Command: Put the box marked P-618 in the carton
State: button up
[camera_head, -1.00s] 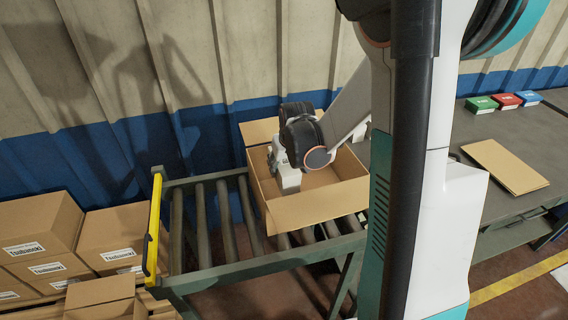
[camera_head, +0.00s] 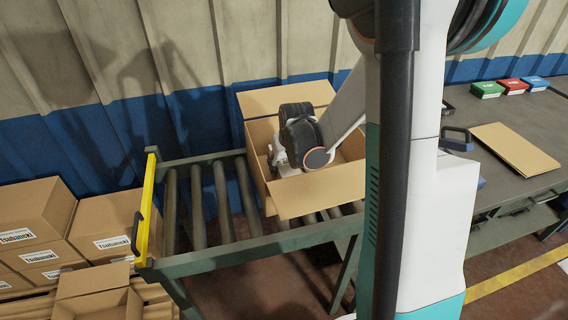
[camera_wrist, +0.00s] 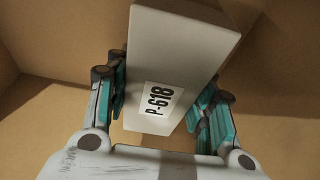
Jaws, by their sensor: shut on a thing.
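In the wrist view my gripper (camera_wrist: 165,105) is shut on a white box (camera_wrist: 178,55) whose label reads P-618, one finger along each side. Brown cardboard surfaces of the open carton surround the box in that view. In the head view the carton (camera_head: 318,193) stands on a roller conveyor with its flaps open, and my wrist reaches down into it. The fingers and the held box are hidden there by my wrist and the carton's walls. I cannot tell whether the box touches the carton's floor.
The roller conveyor (camera_head: 223,208) has a yellow end bar (camera_head: 146,208). Labelled cartons (camera_head: 35,222) are stacked at the left. On the grey bench (camera_head: 480,190) at the right lie a flat cardboard sheet (camera_head: 513,146) and green, red (camera_head: 511,86) and blue boxes.

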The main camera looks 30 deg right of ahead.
jog(key=shift+s+a+f, duration=0.1)
jog(key=shift+s+f, duration=0.05)
jog(key=shift+f, duration=0.45)
grip_shut()
jog(key=o, duration=1.1)
grip_release()
jog(key=o, duration=0.5)
jog(key=shift+w+f, duration=0.3)
jog(key=shift+w, duration=0.05)
jog(key=shift+o, duration=0.3)
jog(key=shift+w+d+f, duration=0.1)
jog(key=shift+w+d, duration=0.05)
jog(key=shift+d, duration=0.05)
jog(key=shift+s+a+r, duration=0.1)
jog(key=shift+s+r, duration=0.15)
jog(key=shift+r, duration=0.05)
jog(key=shift+w, duration=0.1)
notch_tip(320, 180, up, 10)
jog(key=shift+f, duration=0.1)
